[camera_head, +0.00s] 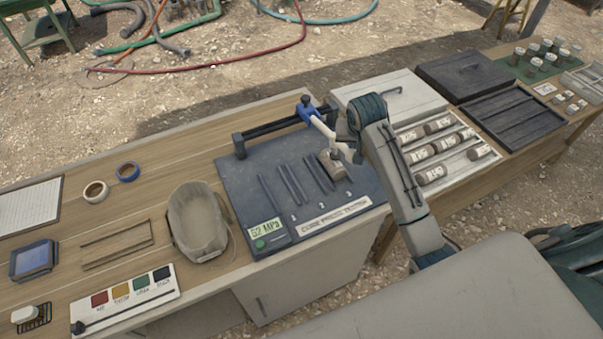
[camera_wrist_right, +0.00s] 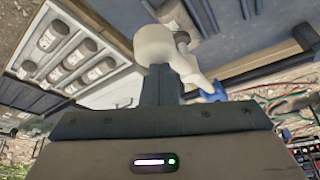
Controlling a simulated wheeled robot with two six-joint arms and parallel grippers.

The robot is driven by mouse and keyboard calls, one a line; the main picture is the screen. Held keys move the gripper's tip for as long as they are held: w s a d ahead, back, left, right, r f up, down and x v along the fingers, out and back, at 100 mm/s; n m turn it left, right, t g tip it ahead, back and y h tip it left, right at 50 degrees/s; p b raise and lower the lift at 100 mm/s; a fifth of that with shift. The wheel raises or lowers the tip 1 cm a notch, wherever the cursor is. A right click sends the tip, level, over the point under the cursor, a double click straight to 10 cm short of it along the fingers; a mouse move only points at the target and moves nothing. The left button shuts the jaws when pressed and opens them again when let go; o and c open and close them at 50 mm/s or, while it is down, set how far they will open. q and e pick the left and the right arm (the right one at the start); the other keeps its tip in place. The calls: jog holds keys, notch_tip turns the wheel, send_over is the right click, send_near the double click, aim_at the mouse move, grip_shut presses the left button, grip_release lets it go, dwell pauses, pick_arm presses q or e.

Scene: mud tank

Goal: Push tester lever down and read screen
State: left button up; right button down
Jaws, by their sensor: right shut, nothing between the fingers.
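The dark core press tester (camera_head: 262,180) stands on the wooden bench. Its small green screen (camera_head: 264,228) appears to read 52 MPa. A pale lever (camera_head: 321,127) runs forward from a blue fitting (camera_head: 307,113) at the tester's rear bar. A grey-brown core (camera_head: 331,167) sits under the lever's front part. My right gripper (camera_head: 352,151) is shut and empty at the lever's front end; whether it touches is unclear. In the right wrist view, a pale rounded piece (camera_wrist_right: 165,45) lies just beyond the dark fingers, with the blue fitting (camera_wrist_right: 212,94) behind. My left gripper is not in view.
A tray of labelled cores (camera_head: 432,174) lies right of the tester, under my right arm.

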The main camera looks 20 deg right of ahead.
notch_tip(320, 180, up, 8)
jog(key=shift+w+f, duration=0.15)
jog(key=shift+w, duration=0.2)
dwell(0.7)
jog(key=s+a+f+n, duration=0.2)
jog(key=s+a+f, duration=0.15)
jog(key=s, duration=0.75)
jog(key=s+a+f+n+y, duration=0.1)
jog(key=s+a+f+n, duration=0.3)
jog(key=s, duration=0.6)
jog(key=s+a+f, duration=0.2)
jog(key=s+f, duration=0.3)
jog(key=s, duration=0.6)
notch_tip(320, 180, down, 36)
jog(key=d+f+g+b, duration=0.1)
jog(key=d+g+b, duration=0.15)
jog(key=b, duration=0.55)
jog(key=s+f+b, duration=0.3)
jog(key=s+f, duration=0.6)
jog(key=f, duration=0.4)
jog(key=s+d+f+b, duration=0.1)
jog(key=s+f+b, duration=0.2)
jog(key=s+f, duration=0.7)
notch_tip(320, 180, down, 4)
jog(key=shift+d+f+m, duration=0.1)
jog(key=shift+d+m, duration=0.2)
